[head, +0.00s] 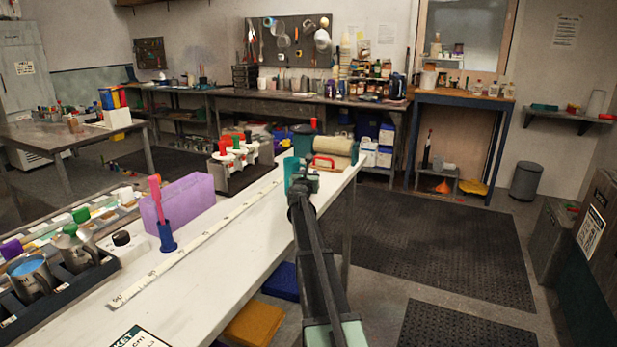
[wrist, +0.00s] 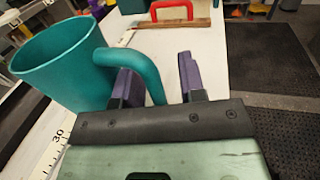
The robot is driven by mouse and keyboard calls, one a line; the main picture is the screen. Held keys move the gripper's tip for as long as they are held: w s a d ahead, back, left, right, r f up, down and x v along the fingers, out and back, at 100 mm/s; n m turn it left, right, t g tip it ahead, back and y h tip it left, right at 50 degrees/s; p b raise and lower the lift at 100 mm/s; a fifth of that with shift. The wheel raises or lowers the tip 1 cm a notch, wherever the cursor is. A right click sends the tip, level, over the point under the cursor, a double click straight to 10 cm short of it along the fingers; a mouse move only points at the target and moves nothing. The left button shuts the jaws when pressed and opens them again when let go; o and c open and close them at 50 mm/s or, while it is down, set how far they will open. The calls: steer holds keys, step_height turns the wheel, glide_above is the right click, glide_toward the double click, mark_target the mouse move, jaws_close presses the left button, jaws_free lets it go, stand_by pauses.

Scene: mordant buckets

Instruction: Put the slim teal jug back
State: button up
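The teal jug (head: 290,172) stands near the far right end of the white bench, just left of my gripper (head: 303,178). In the wrist view the jug (wrist: 65,68) fills the left side, with its open mouth visible and its inside looking empty. Its curved handle reaches to my gripper (wrist: 158,82), where the purple fingers stand apart. The handle's lower part lies between the fingers, close to the left one, with a gap to the right one. I cannot tell whether the handle touches the left finger. The jug's base is hidden in the wrist view.
A red-handled wooden tool (head: 330,163) lies just beyond the jug. A long ruler (head: 200,238) runs along the bench (head: 240,262). A purple box (head: 178,200) and a blue holder (head: 167,238) stand left. The dark mat (head: 430,250) on the right is clear.

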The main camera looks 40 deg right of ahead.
steer(key=shift+r, duration=0.15)
steer(key=v, duration=1.2)
steer(key=shift+s, duration=0.1)
stand_by(0.9)
